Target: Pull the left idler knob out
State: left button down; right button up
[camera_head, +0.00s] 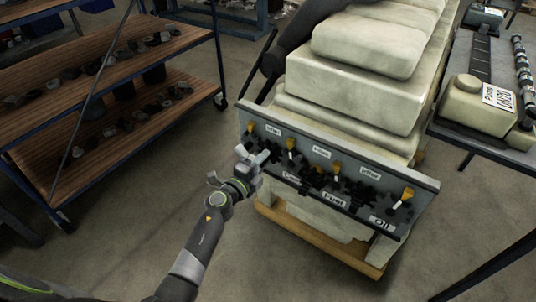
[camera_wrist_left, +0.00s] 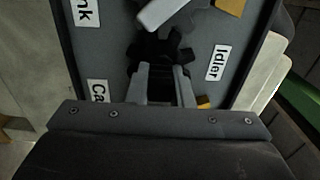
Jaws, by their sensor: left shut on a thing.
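A grey panel (camera_head: 307,155) at the engine's near end carries a row of dark toothed knobs, yellow pointers and white labels. My left gripper (camera_head: 251,157) is at the panel's left part. In the left wrist view, its two grey fingers (camera_wrist_left: 163,88) are shut around a dark toothed knob (camera_wrist_left: 160,50), taken as the left idler knob. An "Idler" label (camera_wrist_left: 217,62) is to the right of the fingers and a label starting "Ca" (camera_wrist_left: 98,91) to the left. The fingers hide part of the knob, so how far out it sits cannot be told. My right gripper is not in view.
The pale engine block (camera_head: 350,85) rises behind the panel on a wooden base (camera_head: 318,240). A shelf rack (camera_head: 110,70) with small parts stands at the left. A table with a pale part (camera_head: 472,105) is at the right. The floor in front is clear.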

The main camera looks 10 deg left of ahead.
pick_arm(q)
jog(key=shift+p+v, duration=0.3)
jog(key=shift+v, duration=0.8)
jog(key=c, duration=0.7)
grip_release()
jog(key=p+v, duration=0.1)
jog(key=v, duration=0.6)
